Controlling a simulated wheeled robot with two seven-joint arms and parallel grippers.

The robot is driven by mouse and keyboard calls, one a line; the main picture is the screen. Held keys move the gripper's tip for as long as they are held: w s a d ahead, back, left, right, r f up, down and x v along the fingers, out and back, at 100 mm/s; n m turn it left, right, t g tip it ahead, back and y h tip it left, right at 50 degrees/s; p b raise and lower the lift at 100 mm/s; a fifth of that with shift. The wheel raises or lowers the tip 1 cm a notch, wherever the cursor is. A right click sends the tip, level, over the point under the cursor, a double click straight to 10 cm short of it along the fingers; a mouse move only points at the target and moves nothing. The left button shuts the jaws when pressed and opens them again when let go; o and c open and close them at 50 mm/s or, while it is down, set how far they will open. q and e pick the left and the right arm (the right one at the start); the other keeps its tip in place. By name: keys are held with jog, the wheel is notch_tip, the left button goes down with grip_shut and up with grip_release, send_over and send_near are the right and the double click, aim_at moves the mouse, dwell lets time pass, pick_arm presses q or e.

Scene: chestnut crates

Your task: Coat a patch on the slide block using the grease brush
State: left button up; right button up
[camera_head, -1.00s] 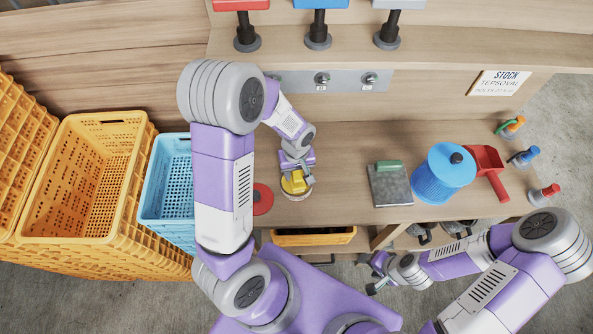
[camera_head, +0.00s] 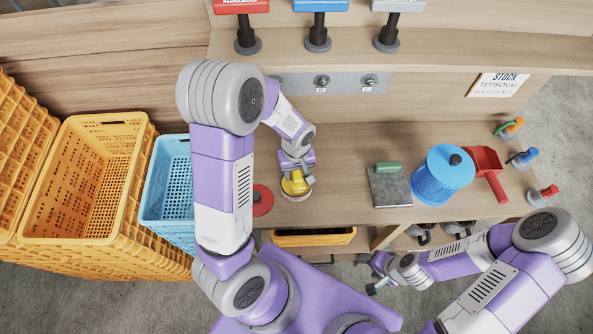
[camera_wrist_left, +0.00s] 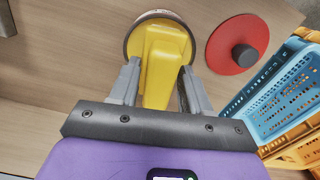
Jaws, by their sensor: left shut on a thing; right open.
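My left gripper (camera_head: 297,179) points down at the workbench and is shut on a yellow tool (camera_wrist_left: 162,60), which I take to be the grease brush. Its lower end is over or inside a round, pale-rimmed tin (camera_head: 296,199); bristles and contact are hidden. The tin's rim also shows in the left wrist view (camera_wrist_left: 129,42). The likely slide block (camera_head: 391,192) is a flat grey block to the right, with a green bar along its far edge. No coated patch can be made out. My right gripper (camera_head: 375,273) is open and empty, low in front of the bench.
A red disc with a dark knob (camera_head: 262,200) lies left of the tin. A blue ribbed drum (camera_head: 438,182) and red scoop (camera_head: 490,170) stand right of the block. Blue (camera_head: 165,190) and yellow crates (camera_head: 90,180) stand left. The bench between tin and block is clear.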

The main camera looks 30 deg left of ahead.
pick_arm(q)
jog(key=shift+r+p, duration=2.05)
jog(key=shift+r, duration=1)
jog(key=shift+f, duration=0.1)
